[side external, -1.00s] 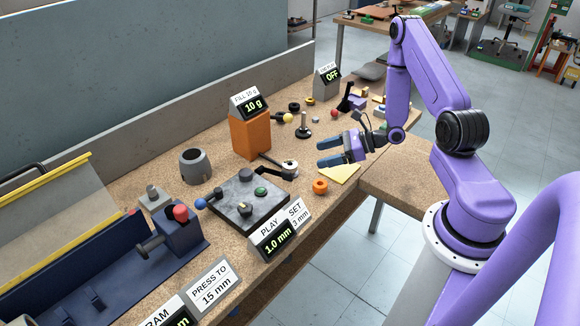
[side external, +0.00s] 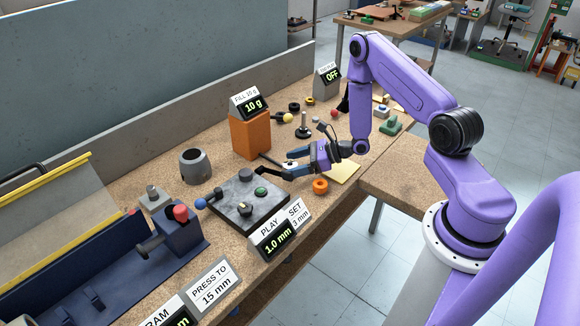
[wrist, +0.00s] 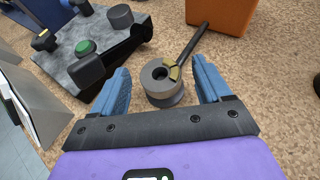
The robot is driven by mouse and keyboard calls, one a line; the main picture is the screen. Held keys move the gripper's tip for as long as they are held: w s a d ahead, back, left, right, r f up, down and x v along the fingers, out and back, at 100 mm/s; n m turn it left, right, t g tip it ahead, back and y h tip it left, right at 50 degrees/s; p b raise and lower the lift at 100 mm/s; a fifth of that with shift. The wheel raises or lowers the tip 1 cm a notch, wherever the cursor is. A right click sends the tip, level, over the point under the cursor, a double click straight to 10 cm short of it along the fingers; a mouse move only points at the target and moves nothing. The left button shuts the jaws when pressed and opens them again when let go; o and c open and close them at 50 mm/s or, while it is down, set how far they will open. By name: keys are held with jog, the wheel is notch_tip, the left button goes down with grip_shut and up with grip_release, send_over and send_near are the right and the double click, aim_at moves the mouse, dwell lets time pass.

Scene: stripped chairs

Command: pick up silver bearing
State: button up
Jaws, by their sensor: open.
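The silver bearing (wrist: 158,92) is a short grey ring with a dark centre hole, seen in the wrist view. A brass-coloured piece (wrist: 173,71) and a dark rod (wrist: 190,45) meet its far side. In the side view the bearing (side external: 289,164) is partly hidden by my fingers. My gripper (wrist: 162,78) is open, with one blue finger to each side of the bearing. Gaps show between the fingers and the ring, so it is not gripped. I cannot tell the exact fingertip height.
A dark grey block with a green button (side external: 261,191) stands close on the left, its black arm near my left finger. An orange box (side external: 250,137) is behind.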

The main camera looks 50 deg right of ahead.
aim_at(295, 165)
jog(key=c, duration=1.2)
jog(key=shift+r, duration=0.1)
notch_tip(295, 165, up, 10)
jog(key=s+a+r+n+g+y, duration=0.1)
jog(key=s+a, duration=0.1)
jog(key=s+a+r+n+g+y, duration=0.1)
jog(key=s+a+r, duration=0.1)
jog(key=s+a+r+n+g+y, duration=0.1)
jog(key=a+r, duration=0.1)
jog(key=a, duration=0.1)
jog(key=shift+s+r, duration=0.15)
jog(key=shift+s, duration=0.25)
